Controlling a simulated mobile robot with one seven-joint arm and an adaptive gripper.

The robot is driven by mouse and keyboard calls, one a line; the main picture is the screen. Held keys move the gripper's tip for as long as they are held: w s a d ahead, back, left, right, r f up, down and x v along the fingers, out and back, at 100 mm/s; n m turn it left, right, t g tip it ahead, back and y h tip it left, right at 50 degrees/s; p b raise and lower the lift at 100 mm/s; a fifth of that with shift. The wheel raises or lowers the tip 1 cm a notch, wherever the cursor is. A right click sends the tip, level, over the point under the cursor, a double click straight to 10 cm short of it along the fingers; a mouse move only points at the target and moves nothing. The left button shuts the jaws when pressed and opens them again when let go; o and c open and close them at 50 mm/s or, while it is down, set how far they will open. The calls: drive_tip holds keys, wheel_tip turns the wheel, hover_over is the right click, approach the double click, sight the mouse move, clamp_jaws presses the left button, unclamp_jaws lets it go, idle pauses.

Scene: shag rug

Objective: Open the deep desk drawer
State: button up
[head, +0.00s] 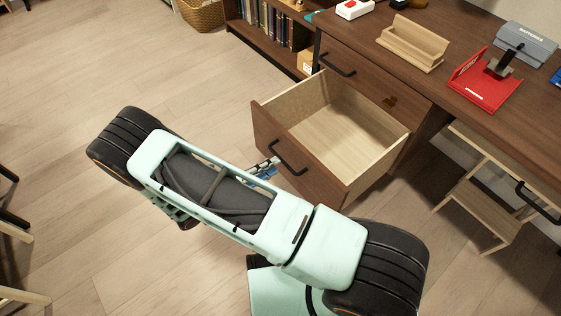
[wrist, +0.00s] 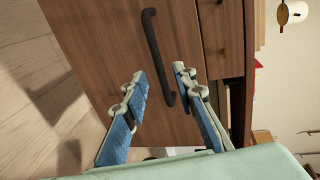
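The deep desk drawer (head: 318,183) is pulled well out of the desk, and its pale, empty inside shows in the head view. Its brown front with a dark bar handle (head: 288,158) faces my arm. In the wrist view the drawer front (wrist: 100,50) fills the middle, with the handle (wrist: 155,50) running down it at a slant. My gripper (wrist: 160,74) is open, its two blue-padded fingers apart on either side of the handle's lower part. Whether either finger touches the handle is unclear. In the head view my gripper (head: 264,168) is partly hidden behind my arm, beside the drawer front.
A shut shallow drawer (head: 365,80) sits above the open one. The desk top (head: 455,30) bears a wooden holder (head: 412,42), a red tray (head: 484,82) and a grey-blue device (head: 525,45). A bookshelf (head: 270,45) stands behind. The floor (head: 190,80) left of the drawer is clear.

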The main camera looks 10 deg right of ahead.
drive_tip(key=v, duration=0.6)
drive_tip(key=shift+s+a, duration=0.25)
drive_tip(key=shift+a, duration=0.05)
drive_tip(key=shift+r, duration=0.1)
